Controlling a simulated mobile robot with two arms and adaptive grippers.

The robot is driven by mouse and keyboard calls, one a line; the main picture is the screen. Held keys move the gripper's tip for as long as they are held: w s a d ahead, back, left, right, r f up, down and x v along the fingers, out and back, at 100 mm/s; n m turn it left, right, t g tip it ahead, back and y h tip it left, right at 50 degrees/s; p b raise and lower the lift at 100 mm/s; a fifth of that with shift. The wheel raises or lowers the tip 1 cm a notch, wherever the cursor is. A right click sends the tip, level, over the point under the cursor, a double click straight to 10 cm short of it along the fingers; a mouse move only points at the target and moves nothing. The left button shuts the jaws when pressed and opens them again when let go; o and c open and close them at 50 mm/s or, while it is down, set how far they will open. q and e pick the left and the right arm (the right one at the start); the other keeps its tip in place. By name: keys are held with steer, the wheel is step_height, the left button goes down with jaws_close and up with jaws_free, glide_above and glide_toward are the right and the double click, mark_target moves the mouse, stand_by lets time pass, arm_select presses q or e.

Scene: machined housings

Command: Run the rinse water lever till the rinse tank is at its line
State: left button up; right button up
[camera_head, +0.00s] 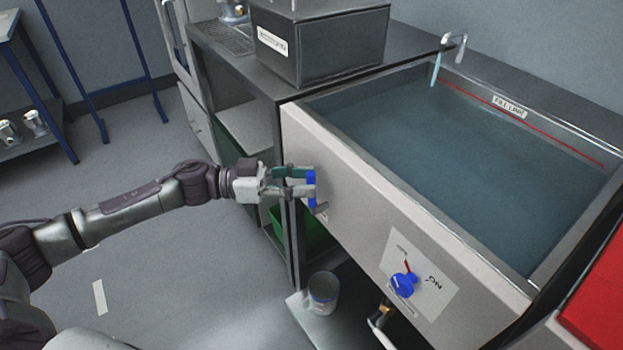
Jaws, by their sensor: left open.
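The rinse tank (420,213) is a wide pale basin holding blue-grey water (450,150). A red line (560,140) with a small label (508,106) runs along its far inner wall. The water surface lies below that line. A pale blue stream (436,72) comes from the spout (455,40) at the back corner. A blue lever handle (312,186) sits on the left of the tank's front panel. My left gripper (308,183) is open, with its fingers at this handle; contact is unclear. My right gripper is not in view.
A blue knob (403,285) with a red pointer sits on a white plate lower right on the front panel. A dark box (330,50) stands on the counter behind. A can (323,293) stands on the lower shelf. Open floor lies left.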

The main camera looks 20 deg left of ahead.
arm_select(q)
steer(key=shift+x, duration=0.95)
jaws_close()
